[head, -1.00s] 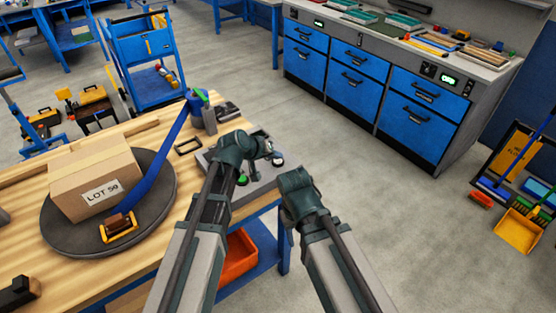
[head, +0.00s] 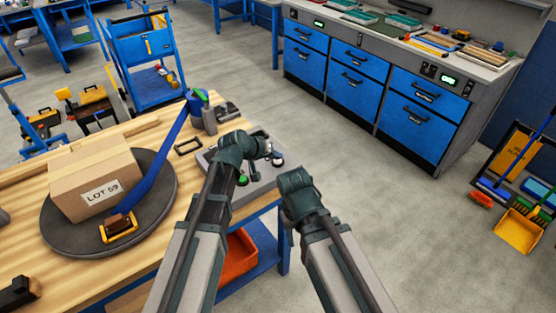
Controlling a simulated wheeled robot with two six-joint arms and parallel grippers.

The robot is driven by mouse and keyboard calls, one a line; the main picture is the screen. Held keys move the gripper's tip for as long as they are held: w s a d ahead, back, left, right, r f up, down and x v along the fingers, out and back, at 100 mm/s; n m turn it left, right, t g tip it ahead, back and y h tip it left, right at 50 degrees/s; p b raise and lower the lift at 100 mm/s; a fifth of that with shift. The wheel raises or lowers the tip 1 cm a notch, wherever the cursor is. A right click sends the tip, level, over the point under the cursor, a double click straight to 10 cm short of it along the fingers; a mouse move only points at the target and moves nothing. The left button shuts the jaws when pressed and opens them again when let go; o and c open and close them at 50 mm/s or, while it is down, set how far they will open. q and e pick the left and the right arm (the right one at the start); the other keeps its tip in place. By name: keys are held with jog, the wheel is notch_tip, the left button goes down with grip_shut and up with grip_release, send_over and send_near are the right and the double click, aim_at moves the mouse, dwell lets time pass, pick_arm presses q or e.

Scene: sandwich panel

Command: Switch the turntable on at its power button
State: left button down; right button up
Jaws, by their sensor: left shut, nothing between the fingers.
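The turntable (head: 62,233) is a round dark grey disc on the wooden bench. A cardboard box marked LOT 59 (head: 82,178) sits on it. A grey control panel (head: 262,187) lies at the bench's right end. It has a green button (head: 243,180) beside my left arm and a dark round control (head: 277,159) near the gripper. My left gripper (head: 272,152) is shut and empty over the panel's far part; I cannot tell whether it touches anything. My left arm hides part of the panel. My right wrist is right of the bench; its fingers are hidden.
An orange bin (head: 240,258) is below the bench.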

aim_at(276, 162)
pick_arm(q)
jog(key=shift+f, duration=0.1)
dwell(0.3)
jog(key=shift+f+b, duration=0.35)
jog(key=shift+b, duration=0.15)
jog(key=shift+r, duration=0.15)
jog(key=shift+r+p, duration=0.25)
jog(key=shift+p, duration=0.2)
jog(key=shift+r, duration=0.15)
notch_tip(276, 162, up, 6)
jog(key=p, duration=0.6)
